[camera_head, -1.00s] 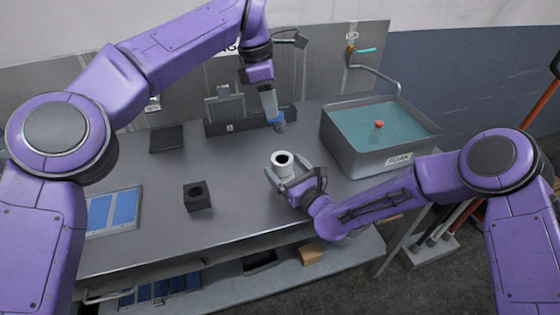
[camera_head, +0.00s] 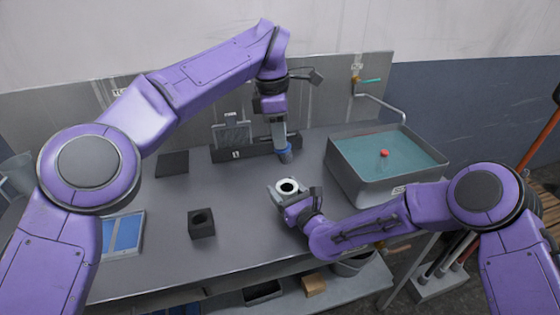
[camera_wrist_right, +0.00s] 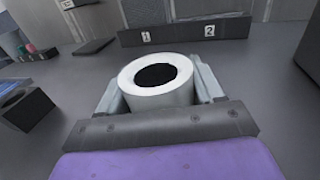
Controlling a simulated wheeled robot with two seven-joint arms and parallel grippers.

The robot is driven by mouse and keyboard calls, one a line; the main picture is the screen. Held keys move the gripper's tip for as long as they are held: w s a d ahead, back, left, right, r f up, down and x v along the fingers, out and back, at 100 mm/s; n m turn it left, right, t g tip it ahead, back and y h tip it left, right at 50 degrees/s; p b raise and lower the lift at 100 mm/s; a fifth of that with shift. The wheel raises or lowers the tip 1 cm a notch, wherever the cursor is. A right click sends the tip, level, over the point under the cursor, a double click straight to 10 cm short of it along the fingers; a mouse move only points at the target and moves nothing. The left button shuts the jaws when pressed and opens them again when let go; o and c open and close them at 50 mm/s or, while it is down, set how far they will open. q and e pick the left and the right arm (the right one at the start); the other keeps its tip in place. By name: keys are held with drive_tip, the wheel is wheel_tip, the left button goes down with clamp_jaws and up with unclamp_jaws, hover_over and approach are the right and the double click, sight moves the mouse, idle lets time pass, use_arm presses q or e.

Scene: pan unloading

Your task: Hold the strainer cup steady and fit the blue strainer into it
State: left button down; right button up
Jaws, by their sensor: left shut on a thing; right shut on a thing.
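The strainer cup (camera_head: 287,187) is a white cylinder with a dark round opening, standing upright on the table. My right gripper (camera_head: 281,192) is shut around it from the front right. In the right wrist view the cup (camera_wrist_right: 157,80) sits between the two fingers of this gripper (camera_wrist_right: 160,97). My left gripper (camera_head: 284,148) points down behind the cup and is shut on the blue strainer (camera_head: 286,155), of which a blue rim and a grey lower part show. The strainer is apart from the cup, behind it in the head view.
A grey sink of water (camera_head: 360,177) with a red-topped float stands at the right. A black block with a hole (camera_head: 202,226) is at the front left. A blue-panelled tray (camera_head: 108,250) and a dark flat plate (camera_head: 172,164) lie left. A numbered rack (camera_head: 225,154) stands at the back.

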sight(289, 144)
use_arm(q)
drive_tip(key=m, duration=0.2)
drive_tip(key=d+f+m+y, duration=0.1)
drive_tip(key=m, duration=0.1)
drive_tip(key=d+f+m, duration=0.1)
drive_tip(key=m, duration=0.1)
drive_tip(key=shift+s+d+f+m, duration=0.2)
drive_tip(key=shift+d+f+m, duration=0.05)
drive_tip(key=shift+m, duration=0.05)
use_arm(e)
drive_tip(key=shift+d, duration=0.2)
use_arm(q)
drive_tip(key=m, duration=0.5)
drive_tip(key=shift+w+f+t+y, duration=0.15)
drive_tip(key=shift+f+t+y, duration=0.15)
drive_tip(key=shift+f, duration=0.1)
use_arm(e)
drive_tip(key=shift+a, duration=0.1)
use_arm(q)
drive_tip(key=m+t, duration=0.1)
drive_tip(key=m, duration=0.2)
drive_tip(key=shift+w+a, duration=0.15)
drive_tip(key=shift+f, duration=2.15)
drive_tip(key=shift+f, duration=2.55)
drive_tip(key=c, duration=0.9)
unclamp_jaws()
drive_tip(key=shift+o, duration=0.2)
